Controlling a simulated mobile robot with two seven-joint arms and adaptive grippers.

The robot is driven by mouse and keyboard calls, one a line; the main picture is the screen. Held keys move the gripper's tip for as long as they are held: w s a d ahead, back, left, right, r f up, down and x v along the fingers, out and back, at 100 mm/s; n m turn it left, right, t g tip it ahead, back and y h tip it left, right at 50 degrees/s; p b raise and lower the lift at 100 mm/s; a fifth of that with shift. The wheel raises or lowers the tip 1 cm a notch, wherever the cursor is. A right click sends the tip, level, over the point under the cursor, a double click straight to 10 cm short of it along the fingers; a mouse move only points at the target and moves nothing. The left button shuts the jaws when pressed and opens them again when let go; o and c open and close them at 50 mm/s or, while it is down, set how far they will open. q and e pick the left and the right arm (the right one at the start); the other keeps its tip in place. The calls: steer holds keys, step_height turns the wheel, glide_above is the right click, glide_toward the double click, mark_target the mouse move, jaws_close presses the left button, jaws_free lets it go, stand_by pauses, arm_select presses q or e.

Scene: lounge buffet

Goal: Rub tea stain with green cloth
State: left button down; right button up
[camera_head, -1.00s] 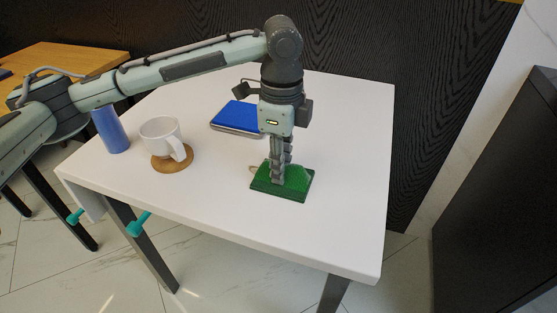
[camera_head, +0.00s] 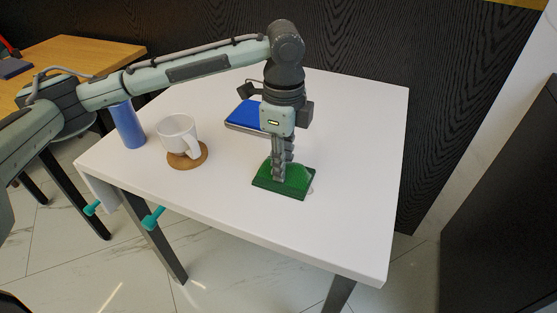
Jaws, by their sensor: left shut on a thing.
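A small faint pale brownish edge of the tea stain (camera_head: 312,187) shows just beyond the cloth's right side. The rest of the stain is hidden under the cloth. My right gripper is not in view.
A white mug (camera_head: 176,134) stands on a round cork coaster (camera_head: 188,160). A blue cylinder (camera_head: 127,125) stands left of it. A blue book (camera_head: 243,113) lies behind my left gripper. The table's front and right areas (camera_head: 350,220) are clear.

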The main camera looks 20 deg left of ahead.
arm_select(q)
steer(key=shift+s+d+f, duration=0.1)
steer(key=shift+d+f, duration=0.05)
steer(key=shift+d, duration=0.9)
steer(key=shift+a, duration=1.65)
steer(key=shift+d, duration=0.1)
steer(key=shift+d+r, duration=0.2)
steer(key=shift+d, duration=0.55)
